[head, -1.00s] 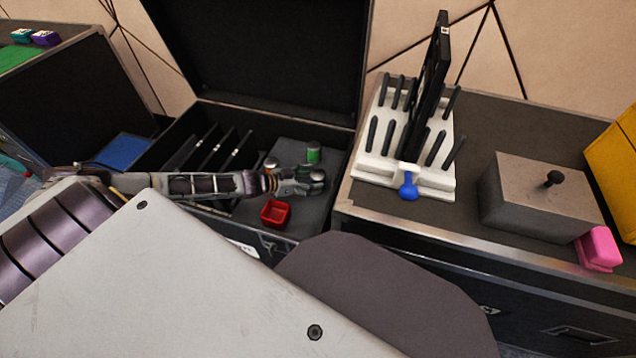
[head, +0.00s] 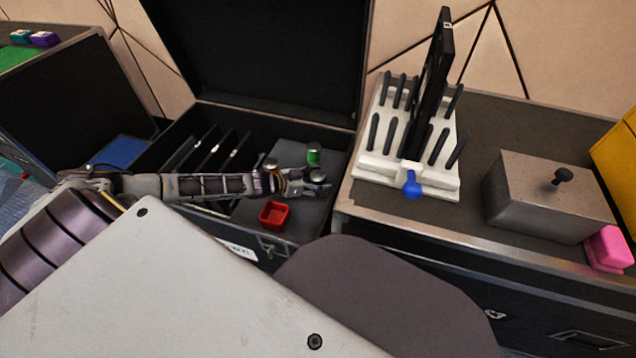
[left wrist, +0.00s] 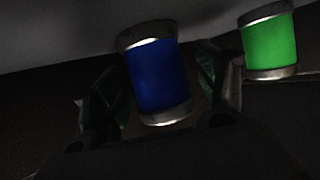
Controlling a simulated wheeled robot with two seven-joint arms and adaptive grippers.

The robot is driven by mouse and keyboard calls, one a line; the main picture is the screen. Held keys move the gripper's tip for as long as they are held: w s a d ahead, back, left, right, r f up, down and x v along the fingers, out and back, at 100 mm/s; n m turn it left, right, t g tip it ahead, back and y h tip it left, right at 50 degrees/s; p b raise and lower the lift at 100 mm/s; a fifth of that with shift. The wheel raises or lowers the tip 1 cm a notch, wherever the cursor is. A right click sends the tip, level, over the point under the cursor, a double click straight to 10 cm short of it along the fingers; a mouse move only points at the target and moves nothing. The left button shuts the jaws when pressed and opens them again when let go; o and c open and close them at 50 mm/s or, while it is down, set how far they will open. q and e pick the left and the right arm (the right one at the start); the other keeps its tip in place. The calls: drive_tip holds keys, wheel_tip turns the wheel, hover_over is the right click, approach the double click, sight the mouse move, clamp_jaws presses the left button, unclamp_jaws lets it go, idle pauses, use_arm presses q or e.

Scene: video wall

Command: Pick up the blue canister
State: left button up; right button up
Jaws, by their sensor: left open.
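The blue canister (left wrist: 160,78), with silver end caps, stands between the two spread fingers of my left gripper (left wrist: 158,90) in the left wrist view. The gripper is open around it, and I cannot tell whether either finger touches it. In the head view my left gripper (head: 303,184) reaches into the open black case from the left. There a silver cap (head: 316,175) shows at the fingertips, and the fingers hide the blue body. My right gripper is in neither view.
A green canister (head: 313,154) stands just behind, and appears at right in the wrist view (left wrist: 268,45). Another silver-capped canister (head: 270,164) is left of it. The case lid (head: 265,50) rises behind; a white rack (head: 400,170) stands right.

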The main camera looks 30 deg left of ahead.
use_arm(q)
drive_tip(key=shift+c, duration=0.5)
drive_tip(key=c, duration=1.1)
drive_tip(key=shift+r, duration=0.1)
use_arm(e)
drive_tip(key=shift+r, duration=0.1)
use_arm(q)
drive_tip(key=shift+r+p, duration=0.45)
drive_tip(key=shift+r, duration=0.25)
wheel_tip(320, 180, up, 7)
drive_tip(key=p, duration=0.3)
drive_tip(key=shift+f, duration=0.2)
drive_tip(key=shift+r+p, duration=0.5)
drive_tip(key=shift+r, duration=0.4)
use_arm(e)
wheel_tip(320, 180, up, 8)
drive_tip(key=d+g+h, duration=0.1)
drive_tip(key=shift+s+d+r+n+g, duration=0.15)
drive_tip(key=shift+s+d+n+g, duration=0.15)
drive_tip(key=shift+d+n+g, duration=0.1)
